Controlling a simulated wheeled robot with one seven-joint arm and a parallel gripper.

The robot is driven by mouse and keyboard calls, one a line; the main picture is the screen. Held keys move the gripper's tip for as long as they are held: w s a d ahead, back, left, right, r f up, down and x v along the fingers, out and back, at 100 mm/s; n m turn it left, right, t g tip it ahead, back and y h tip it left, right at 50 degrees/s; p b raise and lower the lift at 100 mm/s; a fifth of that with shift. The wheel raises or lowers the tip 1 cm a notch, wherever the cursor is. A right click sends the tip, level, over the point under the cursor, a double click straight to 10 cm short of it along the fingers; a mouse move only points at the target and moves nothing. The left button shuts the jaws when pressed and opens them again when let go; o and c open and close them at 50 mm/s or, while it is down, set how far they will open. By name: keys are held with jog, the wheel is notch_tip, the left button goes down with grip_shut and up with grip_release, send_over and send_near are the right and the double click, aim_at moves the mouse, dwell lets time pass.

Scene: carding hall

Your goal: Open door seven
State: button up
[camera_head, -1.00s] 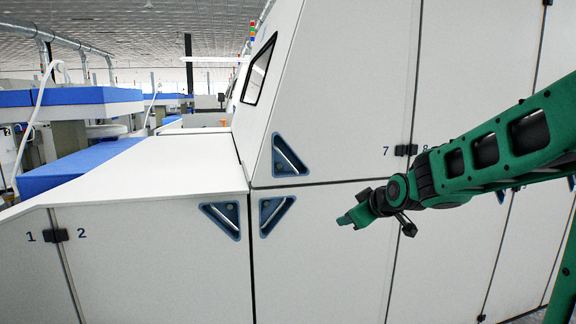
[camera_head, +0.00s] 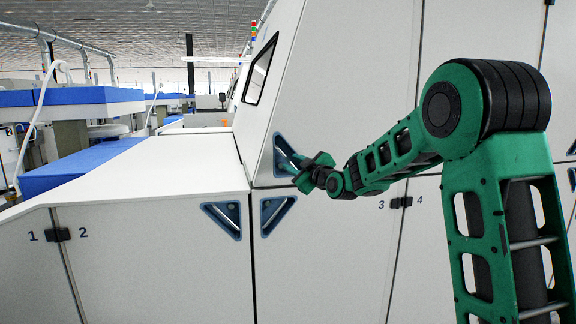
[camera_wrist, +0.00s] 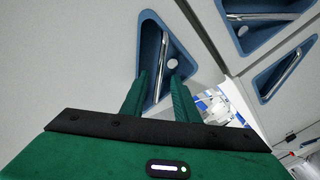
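Door seven (camera_head: 345,100) is the tall white upper panel of the machine, and it looks closed. Its number is hidden behind my arm now. Its handle is a metal bar in a blue triangular recess (camera_head: 279,168) at the panel's lower left corner. My gripper (camera_head: 298,168) reaches into this recess. In the wrist view, the bar (camera_wrist: 165,45) runs down between the two green fingers of my gripper (camera_wrist: 161,85). The fingers stand apart, one on each side of the bar. Whether either touches it, I cannot tell.
Just below is another recessed handle (camera_head: 277,213), and one more (camera_head: 223,218) lies left on the door marked 2. Two other handle recesses (camera_wrist: 262,20) also show at the right of the wrist view. A latch (camera_head: 401,202) sits between labels 3 and 4.

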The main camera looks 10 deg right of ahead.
aim_at(289, 161)
jog(key=shift+x, duration=2.1)
grip_shut()
jog(key=shift+d, duration=0.1)
